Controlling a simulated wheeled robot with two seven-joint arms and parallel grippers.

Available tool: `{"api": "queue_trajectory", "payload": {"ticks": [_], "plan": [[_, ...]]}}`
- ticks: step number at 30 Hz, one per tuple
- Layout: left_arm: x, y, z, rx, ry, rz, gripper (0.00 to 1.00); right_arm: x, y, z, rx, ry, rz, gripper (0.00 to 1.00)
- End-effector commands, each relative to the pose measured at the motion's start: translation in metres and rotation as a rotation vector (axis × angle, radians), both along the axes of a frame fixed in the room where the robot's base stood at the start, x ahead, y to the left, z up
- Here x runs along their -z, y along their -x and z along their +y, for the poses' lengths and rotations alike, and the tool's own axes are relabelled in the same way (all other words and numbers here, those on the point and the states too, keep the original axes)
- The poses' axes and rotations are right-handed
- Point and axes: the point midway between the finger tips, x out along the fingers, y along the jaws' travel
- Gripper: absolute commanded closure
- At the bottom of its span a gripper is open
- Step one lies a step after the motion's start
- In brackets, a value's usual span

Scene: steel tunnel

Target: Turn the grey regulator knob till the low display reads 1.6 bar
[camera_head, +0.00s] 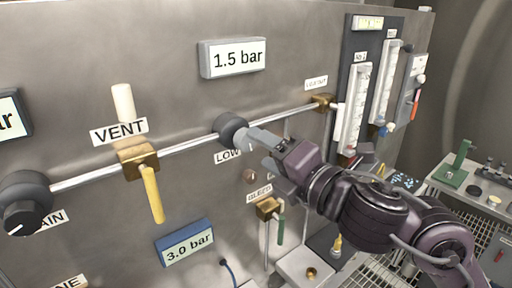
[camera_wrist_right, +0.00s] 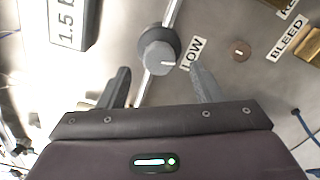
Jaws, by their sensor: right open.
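The low display (camera_head: 238,58) on the steel panel reads 1.5 bar; part of it also shows in the right wrist view (camera_wrist_right: 72,22). Below it, the grey regulator knob (camera_head: 229,127) sits on the pipe above the LOW label (camera_head: 227,157). In the right wrist view the knob (camera_wrist_right: 158,50) has a light pointer mark on its face. My right gripper (camera_head: 248,138) is open at the knob. In the wrist view its two fingers (camera_wrist_right: 160,72) are spread, with the knob just beyond and between their tips; no contact can be made out. My left gripper is not in view.
A yellow vent lever (camera_head: 152,194) and a black knob (camera_head: 25,206) are to the left. A blue-framed 3.0 bar display (camera_head: 185,242) is below. Flow tubes (camera_head: 352,108) stand at right.

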Motion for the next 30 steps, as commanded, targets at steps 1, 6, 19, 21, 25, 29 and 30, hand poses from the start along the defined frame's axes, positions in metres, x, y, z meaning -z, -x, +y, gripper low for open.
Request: {"api": "queue_trajectory", "payload": {"ticks": [1, 6, 19, 21, 25, 29, 30], "plan": [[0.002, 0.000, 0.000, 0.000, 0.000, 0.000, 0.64, 0.001, 0.007, -0.006, 0.002, 0.005, -0.003, 0.41], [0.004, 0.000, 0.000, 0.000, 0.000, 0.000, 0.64, 0.001, 0.025, -0.019, 0.001, 0.003, -0.001, 0.41], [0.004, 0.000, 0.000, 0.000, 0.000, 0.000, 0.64, 0.001, 0.032, -0.023, 0.001, -0.003, 0.004, 0.41], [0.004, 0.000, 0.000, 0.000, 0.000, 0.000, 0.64, 0.005, 0.030, -0.024, 0.012, -0.028, 0.027, 0.41], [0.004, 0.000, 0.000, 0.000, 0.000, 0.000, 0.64, 0.029, 0.021, -0.033, 0.091, -0.189, 0.165, 0.41], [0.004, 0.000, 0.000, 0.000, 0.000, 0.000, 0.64, 0.084, 0.010, -0.058, 0.276, -0.468, 0.427, 0.41], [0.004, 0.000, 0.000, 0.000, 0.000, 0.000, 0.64, 0.106, 0.009, -0.069, 0.351, -0.560, 0.518, 0.41]]}}
